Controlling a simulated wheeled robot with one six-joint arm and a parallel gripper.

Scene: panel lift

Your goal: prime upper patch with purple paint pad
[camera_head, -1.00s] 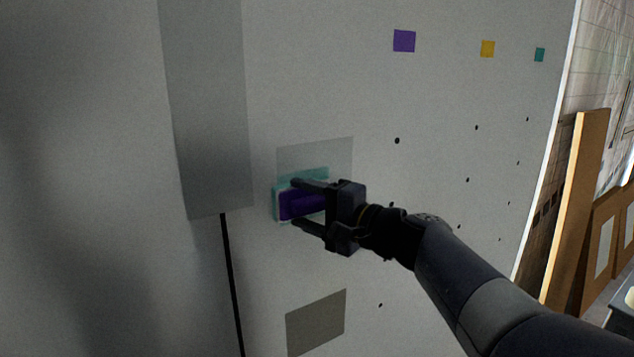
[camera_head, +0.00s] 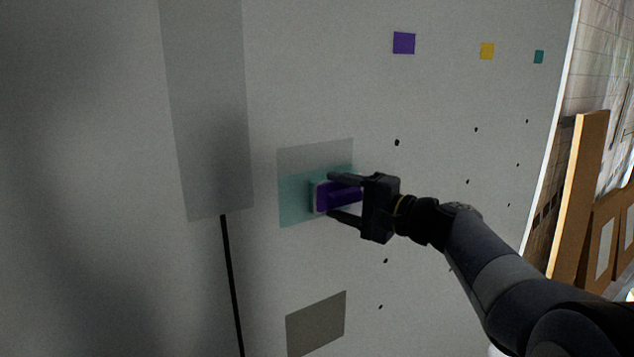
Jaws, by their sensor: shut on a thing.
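The upper patch (camera_head: 312,158) is a light grey rectangle on the wall panel. Its lower part carries a teal coat (camera_head: 294,203), and a grey band along its top is bare. My gripper (camera_head: 345,202) is shut on the purple paint pad (camera_head: 336,196), which has a pale face toward the wall. The pad is over the right part of the teal area. Whether its face touches the wall cannot be told. My gripper hides the patch's right edge there.
A darker grey lower patch (camera_head: 316,322) sits below. A tall grey strip (camera_head: 208,110) and a black line (camera_head: 232,285) are at left. Wooden boards (camera_head: 578,200) stand at far right.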

